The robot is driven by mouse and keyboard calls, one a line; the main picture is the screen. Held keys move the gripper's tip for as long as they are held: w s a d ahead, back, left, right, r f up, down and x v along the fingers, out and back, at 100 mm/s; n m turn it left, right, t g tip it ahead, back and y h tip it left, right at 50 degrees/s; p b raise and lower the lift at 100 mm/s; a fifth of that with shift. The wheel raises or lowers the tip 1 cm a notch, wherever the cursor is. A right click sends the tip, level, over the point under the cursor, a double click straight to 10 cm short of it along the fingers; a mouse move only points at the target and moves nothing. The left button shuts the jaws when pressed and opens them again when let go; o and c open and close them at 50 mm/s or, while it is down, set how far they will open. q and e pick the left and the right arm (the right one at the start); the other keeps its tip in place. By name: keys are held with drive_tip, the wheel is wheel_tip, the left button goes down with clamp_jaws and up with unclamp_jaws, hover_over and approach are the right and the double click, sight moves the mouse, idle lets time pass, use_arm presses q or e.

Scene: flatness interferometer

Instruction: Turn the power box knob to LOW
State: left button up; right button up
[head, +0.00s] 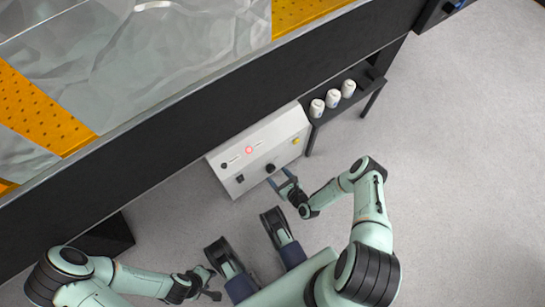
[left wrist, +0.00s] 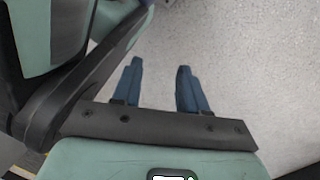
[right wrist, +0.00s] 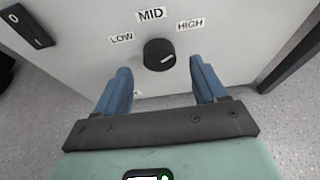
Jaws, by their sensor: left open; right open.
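The power box (head: 235,165) is a light grey cabinet under the table's front edge in the head view. Its black round knob (right wrist: 158,54) shows in the right wrist view below the labels LOW, MID and HIGH; a pale mark lies on its right part, on the HIGH side. In the head view the knob (head: 270,168) is small. My right gripper (right wrist: 160,68) is open, its blue fingers to either side of the knob in the picture, with no visible contact. It also shows in the head view (head: 280,177). My left gripper (left wrist: 158,66) is open and empty over the floor.
A black rocker switch (right wrist: 28,25) is on the panel left of LOW. A red light (head: 249,149) and a yellow button (head: 295,141) are on the box. Several white containers (head: 333,98) stand on a dark shelf to its right. The grey floor (head: 460,190) at right is clear.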

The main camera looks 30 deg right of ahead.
sight(273, 170)
use_arm(q)
drive_tip(key=shift+s+a+f+g+b, duration=0.1)
drive_tip(key=shift+s+f+g+b, duration=0.2)
drive_tip(key=shift+s, duration=0.45)
drive_tip(key=shift+s+a+f+g+b, duration=0.1)
drive_tip(key=shift+s+f+g+b, duration=0.2)
drive_tip(key=shift+s, duration=0.45)
use_arm(e)
drive_tip(key=shift+x, duration=2.25)
drive_tip(key=shift+c, duration=0.3)
drive_tip(key=c, duration=1)
